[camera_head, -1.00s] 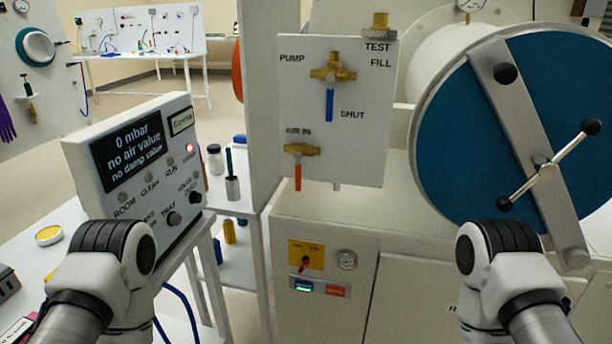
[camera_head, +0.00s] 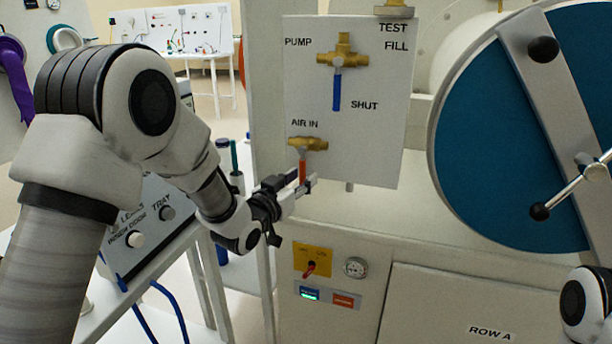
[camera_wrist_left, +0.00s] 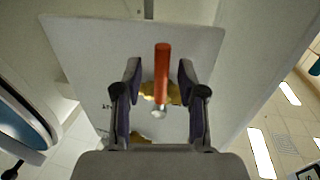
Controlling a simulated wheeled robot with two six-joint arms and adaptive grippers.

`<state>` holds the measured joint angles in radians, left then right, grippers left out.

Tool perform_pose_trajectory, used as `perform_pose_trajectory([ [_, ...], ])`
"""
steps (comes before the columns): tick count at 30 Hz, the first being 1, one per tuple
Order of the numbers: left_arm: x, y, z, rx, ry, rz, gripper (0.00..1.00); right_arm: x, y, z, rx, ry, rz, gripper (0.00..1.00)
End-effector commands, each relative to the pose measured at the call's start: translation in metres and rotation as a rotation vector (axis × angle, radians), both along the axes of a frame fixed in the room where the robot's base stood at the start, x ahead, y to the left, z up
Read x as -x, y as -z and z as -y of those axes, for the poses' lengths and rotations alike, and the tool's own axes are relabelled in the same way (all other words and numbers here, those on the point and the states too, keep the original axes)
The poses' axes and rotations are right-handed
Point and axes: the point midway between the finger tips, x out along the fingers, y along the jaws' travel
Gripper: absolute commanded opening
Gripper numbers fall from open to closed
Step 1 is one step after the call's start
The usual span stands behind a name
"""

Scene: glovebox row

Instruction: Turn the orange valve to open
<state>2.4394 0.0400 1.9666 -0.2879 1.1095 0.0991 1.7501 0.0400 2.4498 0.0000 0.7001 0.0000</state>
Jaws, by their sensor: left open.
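The orange valve handle (camera_head: 303,170) hangs straight down from its brass body (camera_head: 308,144) under the label AIR IN on the white panel (camera_head: 375,125). In the left wrist view the orange handle (camera_wrist_left: 162,72) stands between the two fingers, with a visible gap on each side. My left gripper (camera_head: 300,184) is open around the lower part of the handle, and it also shows in the left wrist view (camera_wrist_left: 160,82). My right gripper is out of view; only part of my right arm shows at the lower right.
A blue-handled valve (camera_head: 337,90) sits above on the same panel, its handle pointing down to SHUT. A large round blue door (camera_head: 505,130) with a crossbar stands at right. Below are a yellow switch plate (camera_head: 312,261) and a small gauge (camera_head: 355,267). A control box (camera_head: 150,225) is partly hidden by my left arm.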

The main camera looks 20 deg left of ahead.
Motion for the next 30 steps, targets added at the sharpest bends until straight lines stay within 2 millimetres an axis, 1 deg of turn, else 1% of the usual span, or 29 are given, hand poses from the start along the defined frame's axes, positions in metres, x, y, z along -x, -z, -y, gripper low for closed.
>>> perform_pose_trajectory([
  [1,-0.007,-0.001,0.002,0.0,0.0,0.0,0.4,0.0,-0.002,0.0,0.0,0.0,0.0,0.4],
  [4,-0.016,0.0,0.004,0.0,0.0,-0.001,0.4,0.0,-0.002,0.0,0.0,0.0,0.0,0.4],
  [11,-0.019,0.001,0.004,0.001,0.0,-0.002,0.4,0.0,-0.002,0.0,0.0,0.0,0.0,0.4],
  [12,-0.019,0.001,0.004,0.001,-0.001,-0.002,0.33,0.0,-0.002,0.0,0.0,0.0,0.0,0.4],
  [15,-0.019,0.001,0.004,0.001,-0.001,-0.002,0.0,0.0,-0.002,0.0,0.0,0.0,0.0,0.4],
  [25,-0.021,0.001,0.004,0.009,-0.001,-0.002,0.0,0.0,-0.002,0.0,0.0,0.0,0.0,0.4],
  [30,-0.029,0.001,0.006,0.05,-0.001,-0.003,0.0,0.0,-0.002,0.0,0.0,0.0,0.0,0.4],
])
